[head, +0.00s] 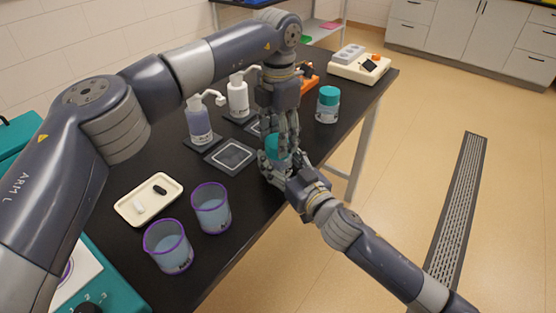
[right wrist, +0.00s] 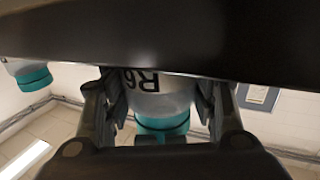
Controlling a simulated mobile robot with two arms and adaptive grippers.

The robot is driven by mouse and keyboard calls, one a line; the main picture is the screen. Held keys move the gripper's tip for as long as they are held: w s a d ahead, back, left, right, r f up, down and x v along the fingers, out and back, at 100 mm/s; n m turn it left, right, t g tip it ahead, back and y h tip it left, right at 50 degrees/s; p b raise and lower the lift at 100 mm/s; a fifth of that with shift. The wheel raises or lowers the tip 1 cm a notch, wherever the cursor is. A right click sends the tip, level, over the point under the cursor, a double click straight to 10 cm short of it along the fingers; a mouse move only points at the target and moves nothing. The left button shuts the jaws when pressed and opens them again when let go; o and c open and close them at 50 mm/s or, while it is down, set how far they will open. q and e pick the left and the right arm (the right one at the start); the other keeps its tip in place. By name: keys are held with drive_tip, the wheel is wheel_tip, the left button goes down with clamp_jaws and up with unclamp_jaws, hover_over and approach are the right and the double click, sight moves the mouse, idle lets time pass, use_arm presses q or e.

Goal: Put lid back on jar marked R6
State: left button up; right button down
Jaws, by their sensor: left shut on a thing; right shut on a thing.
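The jar marked R6 (right wrist: 148,82) shows its label between my right fingers in the right wrist view, which looks upside down. My right gripper (head: 275,169) is shut on this jar near the table's right edge. A teal lid (head: 273,146) is at the jar's mouth. It also shows in the right wrist view (right wrist: 162,124), in line with the jar. My left gripper (head: 285,143) points down from above, its fingers shut on the lid. The fingers hide much of the jar and lid in the head view, and I cannot tell whether the lid is seated.
Another teal-lidded jar (head: 327,104) stands farther back. Two pump bottles (head: 199,122) (head: 238,98) and a dark square mat (head: 231,155) are to the left. Two purple-rimmed beakers (head: 211,209) (head: 168,246) and a cream tray (head: 126,209) are nearer. A white device (head: 347,67) stands at the far end.

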use_arm(q)
drive_tip(key=m, duration=0.5)
use_arm(e)
drive_tip(key=shift+a, duration=0.1)
use_arm(q)
drive_tip(key=m, duration=0.6)
drive_tip(key=shift+f, duration=0.1)
drive_tip(key=m, duration=1.1)
drive_tip(key=shift+m, duration=0.3)
drive_tip(key=o, duration=1.3)
drive_tip(key=shift+c, duration=0.2)
wheel_tip(320, 180, up, 12)
